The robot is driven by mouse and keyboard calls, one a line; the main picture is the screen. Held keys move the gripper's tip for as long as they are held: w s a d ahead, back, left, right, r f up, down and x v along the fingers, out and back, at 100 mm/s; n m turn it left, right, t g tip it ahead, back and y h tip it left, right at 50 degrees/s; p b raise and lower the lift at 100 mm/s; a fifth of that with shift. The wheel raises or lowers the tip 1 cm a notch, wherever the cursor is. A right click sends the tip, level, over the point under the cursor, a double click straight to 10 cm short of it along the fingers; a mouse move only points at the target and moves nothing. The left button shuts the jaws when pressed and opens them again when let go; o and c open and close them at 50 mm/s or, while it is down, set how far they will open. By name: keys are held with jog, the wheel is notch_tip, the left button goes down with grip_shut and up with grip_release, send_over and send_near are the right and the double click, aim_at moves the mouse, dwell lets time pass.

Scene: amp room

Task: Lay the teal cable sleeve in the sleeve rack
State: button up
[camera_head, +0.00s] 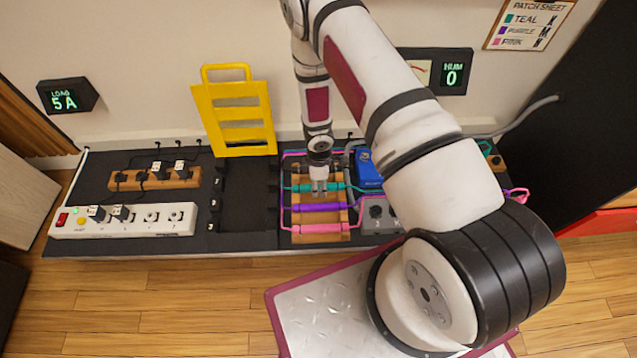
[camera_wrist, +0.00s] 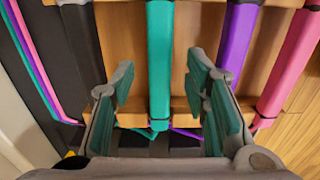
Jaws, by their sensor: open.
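The teal cable sleeve (camera_wrist: 160,55) lies across the wooden rack (camera_head: 318,229), beside black, purple (camera_head: 312,208) and pink (camera_head: 322,228) sleeves. In the head view, my gripper partly covers the teal sleeve (camera_head: 300,188). My gripper (camera_head: 319,190) points down over the rack with its jaws apart. In the wrist view, the teal sleeve runs between the two open fingers (camera_wrist: 160,88), with a gap on each side. The purple sleeve (camera_wrist: 237,40) is close to the right finger. I cannot tell how far the fingertips are above the rack.
A blue pedal (camera_head: 368,168) and grey box (camera_head: 376,213) stand right of the rack. A yellow slotted panel (camera_head: 238,115) stands behind an empty dark tray area to the left. Power strips (camera_head: 125,220) with plugs lie further left. Thin coloured cables run beside the rack.

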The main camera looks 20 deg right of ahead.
notch_tip(320, 180, up, 12)
jog(key=shift+f, duration=0.25)
dwell(0.6)
jog(key=w+d+r+m+h, duration=0.1)
jog(key=d+r+m+h, duration=0.15)
jog(key=r, duration=0.55)
jog(key=w+d+r+m+h, duration=0.1)
jog(key=d+r, duration=0.3)
jog(key=r, duration=0.4)
jog(key=s+d+r+m+h, duration=0.15)
jog(key=s+r, duration=0.25)
jog(key=r, duration=0.4)
jog(key=s+d+r+m, duration=0.1)
jog(key=s+r+m, duration=0.25)
jog(key=r, duration=0.55)
jog(key=s+a+r+m+y, duration=0.2)
jog(key=s+a+r, duration=0.15)
jog(key=s, duration=0.55)
jog(key=s+a+r+m+y, duration=0.15)
jog(key=s+r, duration=0.25)
jog(key=s, duration=0.5)
jog(key=s+a+r+m+y, duration=0.2)
jog(key=s+a+r+m, duration=0.15)
jog(key=s, duration=0.55)
notch_tip(320, 180, up, 38)
jog(key=n+t+p, duration=0.1)
jog(key=t+p, duration=0.3)
jog(key=p, duration=3.2)
jog(key=shift+w, duration=0.2)
